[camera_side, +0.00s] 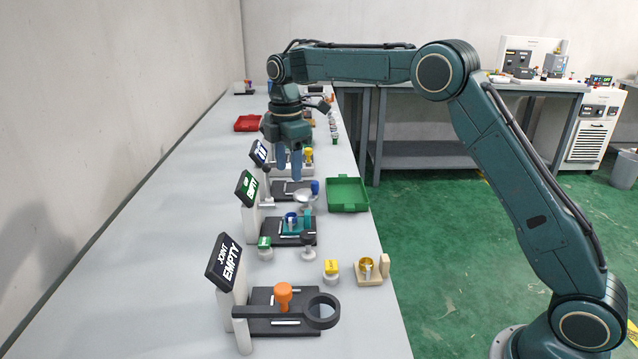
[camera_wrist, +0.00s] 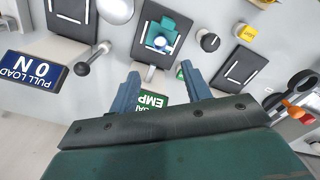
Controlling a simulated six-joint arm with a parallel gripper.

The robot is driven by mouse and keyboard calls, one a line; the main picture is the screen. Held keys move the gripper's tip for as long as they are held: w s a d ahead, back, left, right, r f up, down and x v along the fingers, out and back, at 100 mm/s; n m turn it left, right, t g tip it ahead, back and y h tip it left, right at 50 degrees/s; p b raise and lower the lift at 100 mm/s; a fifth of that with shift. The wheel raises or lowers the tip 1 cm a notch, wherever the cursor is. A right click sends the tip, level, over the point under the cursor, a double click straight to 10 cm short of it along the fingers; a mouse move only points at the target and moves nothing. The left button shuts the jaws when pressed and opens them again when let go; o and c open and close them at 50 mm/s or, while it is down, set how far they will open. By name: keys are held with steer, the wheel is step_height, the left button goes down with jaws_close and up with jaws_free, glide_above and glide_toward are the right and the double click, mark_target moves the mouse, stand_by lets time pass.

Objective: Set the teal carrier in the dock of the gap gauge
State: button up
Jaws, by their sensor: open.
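The teal carrier (camera_side: 293,225) stands on the dark plate (camera_side: 268,231) of the station with the green EMPTY sign (camera_side: 248,189). In the wrist view the carrier (camera_wrist: 161,28) holds a round blue piece with a pale middle and lies within the plate's white lines. I cannot tell whether it sits fully down in the dock. The green sign (camera_wrist: 151,101) is partly hidden by my gripper in the wrist view, so its top word is cut. My gripper (camera_side: 289,174) is open and empty, fingers pointing down, above the bench and apart from the carrier; both blue fingers show in the wrist view (camera_wrist: 161,76).
A station with a JOINT EMPTY sign (camera_side: 225,263), orange knob (camera_side: 283,293) and black ring (camera_side: 322,311) stands in front. A blue-signed PULL LOAD station (camera_wrist: 32,69) stands on the other side. A green tray (camera_side: 347,194) is at the bench's right edge; a red tray (camera_side: 248,123) lies farther back.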

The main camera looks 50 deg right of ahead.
steer(key=s+r+m+t, duration=0.1)
steer(key=s+r+m, duration=0.4)
steer(key=s, duration=0.4)
steer(key=s+r+m+t, duration=0.2)
steer(key=s+r, duration=0.4)
steer(key=s, duration=0.2)
steer(key=s+f+m+t, duration=0.1)
steer(key=s+m, duration=0.3)
steer(key=s, duration=0.7)
steer(key=s+d+f+m+t, duration=0.1)
steer(key=s+f+m, duration=0.3)
steer(key=s, duration=0.7)
steer(key=shift+f+m+t, duration=0.25)
steer(key=shift+m+t, duration=0.05)
steer(key=shift+m, duration=0.1)
